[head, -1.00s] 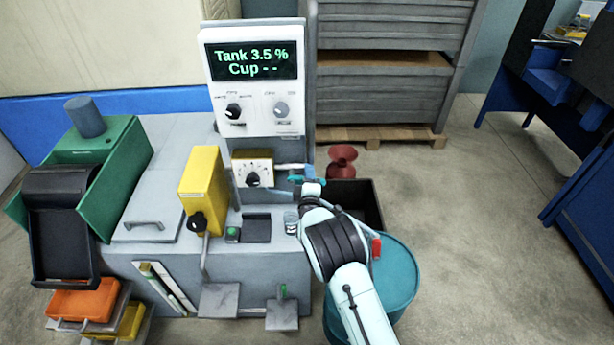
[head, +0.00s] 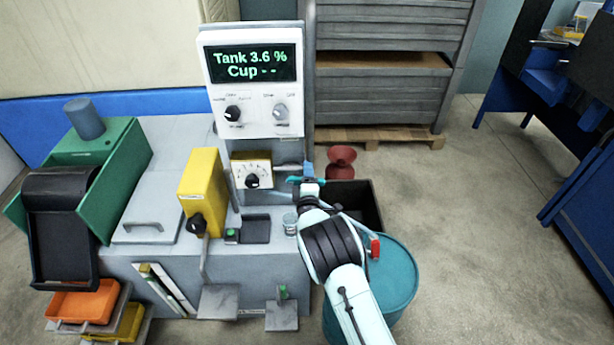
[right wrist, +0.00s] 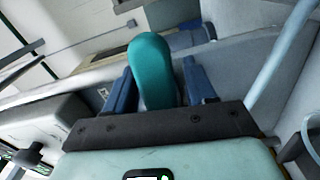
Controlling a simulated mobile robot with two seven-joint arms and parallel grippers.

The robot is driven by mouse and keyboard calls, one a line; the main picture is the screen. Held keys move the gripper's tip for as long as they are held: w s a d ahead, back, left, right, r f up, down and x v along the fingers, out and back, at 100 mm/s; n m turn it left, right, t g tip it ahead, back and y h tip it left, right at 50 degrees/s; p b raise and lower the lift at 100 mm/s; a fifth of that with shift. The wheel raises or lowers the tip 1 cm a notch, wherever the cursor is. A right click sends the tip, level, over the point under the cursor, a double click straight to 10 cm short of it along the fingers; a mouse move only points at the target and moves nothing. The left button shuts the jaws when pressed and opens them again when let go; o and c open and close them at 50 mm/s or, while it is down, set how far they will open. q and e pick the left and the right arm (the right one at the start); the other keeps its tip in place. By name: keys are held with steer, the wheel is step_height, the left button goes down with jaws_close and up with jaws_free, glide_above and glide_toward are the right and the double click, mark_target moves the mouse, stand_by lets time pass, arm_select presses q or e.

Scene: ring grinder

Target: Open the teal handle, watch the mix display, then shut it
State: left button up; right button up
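The teal handle (right wrist: 152,70) stands between the two blue fingers of my right gripper (right wrist: 160,82) in the right wrist view. It is close to the left finger, and a narrow gap shows at the right finger. In the head view, the teal handle (head: 291,180) is partly visible at my right gripper (head: 307,172), beside the machine's dial box. The mix display (head: 253,63) is lit and reads "Tank 3.6 %" and "Cup - -". My left gripper is not in view.
A clear cup (head: 290,223) stands on the machine top below the gripper. A yellow box (head: 202,185) with a black knob stands to its left. A teal drum (head: 390,285), a dark bin (head: 362,196) and a red funnel-shaped object (head: 341,160) are on the right.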

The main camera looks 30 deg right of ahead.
steer(key=shift+s, duration=0.1)
steer(key=v, duration=1.3)
steer(key=shift+a+b, duration=0.15)
steer(key=shift+b, duration=0.15)
stand_by(6.3)
